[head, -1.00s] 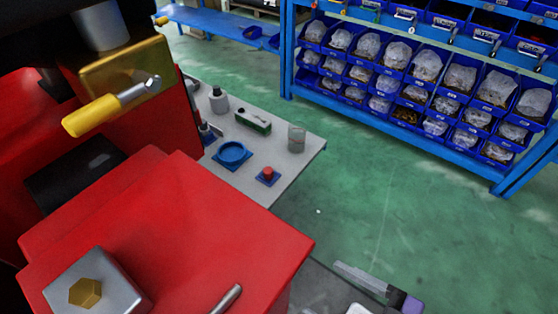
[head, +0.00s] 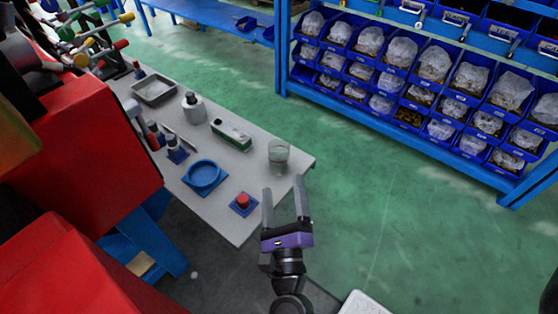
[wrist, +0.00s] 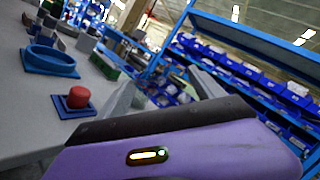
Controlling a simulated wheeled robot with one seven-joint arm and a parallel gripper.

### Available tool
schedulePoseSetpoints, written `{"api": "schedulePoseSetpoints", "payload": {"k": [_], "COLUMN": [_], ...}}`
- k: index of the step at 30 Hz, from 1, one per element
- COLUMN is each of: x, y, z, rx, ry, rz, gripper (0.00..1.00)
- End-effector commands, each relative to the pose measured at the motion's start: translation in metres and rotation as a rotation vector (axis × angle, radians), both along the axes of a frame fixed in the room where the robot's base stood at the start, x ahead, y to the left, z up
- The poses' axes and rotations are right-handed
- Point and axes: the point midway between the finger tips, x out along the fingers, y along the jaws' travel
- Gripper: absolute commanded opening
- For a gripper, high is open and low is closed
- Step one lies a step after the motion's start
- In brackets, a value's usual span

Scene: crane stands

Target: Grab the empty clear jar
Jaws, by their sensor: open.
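The clear jar (head: 278,154) stands upright near the right corner of the grey table (head: 225,220) in the head view. It looks empty. My gripper (head: 284,192) is open and empty, with its fingers pointing toward the jar from the near side, a short gap before it. In the wrist view the purple gripper body (wrist: 180,155) fills the bottom, and a finger (wrist: 118,105) reaches toward the table edge. I cannot make out the jar clearly there.
A red button on a blue base (head: 243,202) and a blue round dish (head: 203,176) lie left of my gripper. A green-and-white box (head: 231,135), a white bottle (head: 193,106) and a metal tray (head: 153,89) stand farther back. Blue bin shelves (head: 420,90) stand beyond open green floor.

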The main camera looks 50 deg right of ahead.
Motion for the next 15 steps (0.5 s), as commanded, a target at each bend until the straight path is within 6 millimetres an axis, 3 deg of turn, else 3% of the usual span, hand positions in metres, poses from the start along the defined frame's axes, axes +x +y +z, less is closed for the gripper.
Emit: {"api": "schedulePoseSetpoints", "payload": {"k": [1, 6, 15], "x": [0.018, 0.057, 0.081], "y": [-0.013, -0.049, -0.074], "z": [-0.008, -0.034, -0.052], "rx": [0.097, 0.397, 0.584], "ry": [-0.091, -0.358, -0.542], "rz": [-0.035, -0.146, -0.235], "gripper": [0.77, 0.77, 0.77]}}
